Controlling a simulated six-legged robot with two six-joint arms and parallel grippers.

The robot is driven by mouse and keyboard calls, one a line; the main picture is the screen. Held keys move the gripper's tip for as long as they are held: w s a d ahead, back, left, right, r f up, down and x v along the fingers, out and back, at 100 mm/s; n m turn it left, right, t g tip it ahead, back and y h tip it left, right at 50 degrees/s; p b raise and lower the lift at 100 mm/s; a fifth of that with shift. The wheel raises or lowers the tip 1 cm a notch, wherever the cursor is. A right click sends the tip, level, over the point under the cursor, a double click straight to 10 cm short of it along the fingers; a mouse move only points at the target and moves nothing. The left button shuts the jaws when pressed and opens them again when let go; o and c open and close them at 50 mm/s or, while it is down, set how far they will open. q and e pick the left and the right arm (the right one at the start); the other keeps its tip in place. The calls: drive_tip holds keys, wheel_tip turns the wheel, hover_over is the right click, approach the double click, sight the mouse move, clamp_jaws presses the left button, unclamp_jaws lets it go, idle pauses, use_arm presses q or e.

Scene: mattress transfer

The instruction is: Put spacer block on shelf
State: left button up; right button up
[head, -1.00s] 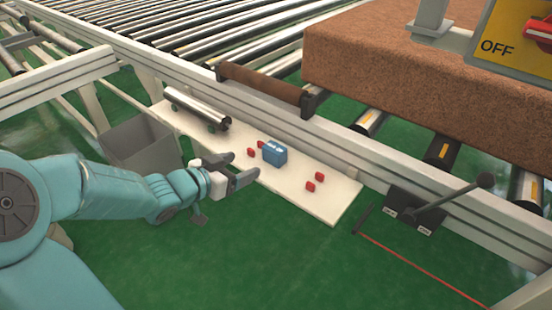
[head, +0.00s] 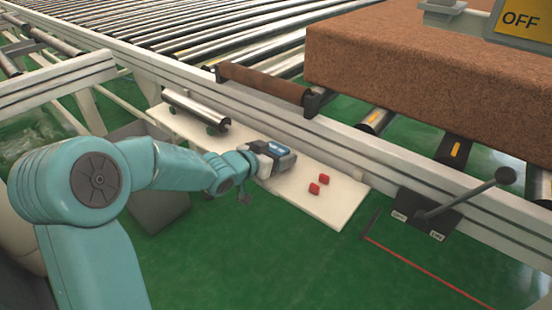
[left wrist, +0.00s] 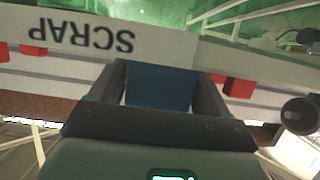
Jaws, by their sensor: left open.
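The blue spacer block (head: 281,149) is at the white shelf (head: 335,210) below the conveyor rail. My left gripper (head: 280,157) has reached it, and its dark fingers are open on either side of it. In the left wrist view the block (left wrist: 158,88) shows between the two fingers (left wrist: 160,78). The head view does not clearly show whether the block's underside rests on the shelf. My right gripper is not in view.
Two red pieces (head: 323,180) lie on the shelf's right part. A metal roller (head: 195,108) lies on its left part. A grey bin (head: 160,205) stands below left. A brown mattress (head: 430,80) and a lever (head: 465,193) are at the right. SCRAP lettering (left wrist: 97,38) shows in the wrist view.

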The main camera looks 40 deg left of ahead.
use_arm(q)
drive_tip(key=c, duration=0.9)
drive_tip(key=shift+r, duration=0.15)
